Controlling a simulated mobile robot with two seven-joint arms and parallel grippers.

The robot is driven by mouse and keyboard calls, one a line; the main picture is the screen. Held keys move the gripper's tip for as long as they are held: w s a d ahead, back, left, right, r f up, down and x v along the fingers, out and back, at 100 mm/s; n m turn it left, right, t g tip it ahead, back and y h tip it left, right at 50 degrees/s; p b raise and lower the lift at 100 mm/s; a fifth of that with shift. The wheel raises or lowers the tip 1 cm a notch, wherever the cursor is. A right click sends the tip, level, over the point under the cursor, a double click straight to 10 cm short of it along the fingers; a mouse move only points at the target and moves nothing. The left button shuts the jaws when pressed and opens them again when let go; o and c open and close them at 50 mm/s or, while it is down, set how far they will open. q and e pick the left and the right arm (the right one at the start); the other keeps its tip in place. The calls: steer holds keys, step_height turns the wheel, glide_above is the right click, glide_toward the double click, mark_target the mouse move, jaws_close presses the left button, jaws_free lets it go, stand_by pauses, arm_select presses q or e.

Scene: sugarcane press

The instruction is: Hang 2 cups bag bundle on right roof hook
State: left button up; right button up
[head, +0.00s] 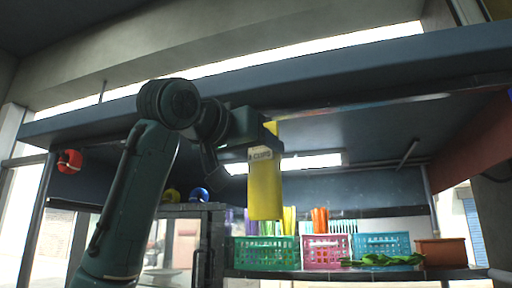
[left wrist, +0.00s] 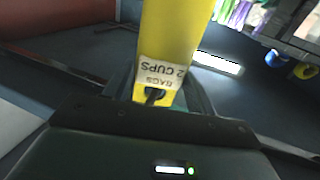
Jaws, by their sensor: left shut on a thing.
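The yellow bag bundle (head: 264,193) hangs upright below my left gripper (head: 268,135), under the roof. Its white label, marked with cups wording, is near its top. My left gripper is shut on the bundle's top end. In the left wrist view the yellow bundle (left wrist: 180,32) extends away from the gripper, with its label reading "BAGS 2 CUPS" upside down and a dark hole near its end. The dark roof (head: 370,125) spans above the stall. My right gripper is not in view.
Green (head: 266,253), pink (head: 326,252) and blue (head: 383,245) baskets stand on the counter behind and below the bundle. A brown box (head: 442,252) is to their right. A red round item (head: 70,161) is by the left post. Space right of the bundle is open.

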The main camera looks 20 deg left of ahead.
arm_select(q)
steer(key=o, duration=1)
steer(key=shift+s+a, duration=0.1)
steer(key=shift+s, duration=0.15)
steer(key=b+v, duration=0.4)
steer(key=v, duration=0.8)
steer(key=shift+s+a+b, duration=0.1)
steer(key=shift+s+b, duration=0.2)
steer(key=shift+s, duration=0.05)
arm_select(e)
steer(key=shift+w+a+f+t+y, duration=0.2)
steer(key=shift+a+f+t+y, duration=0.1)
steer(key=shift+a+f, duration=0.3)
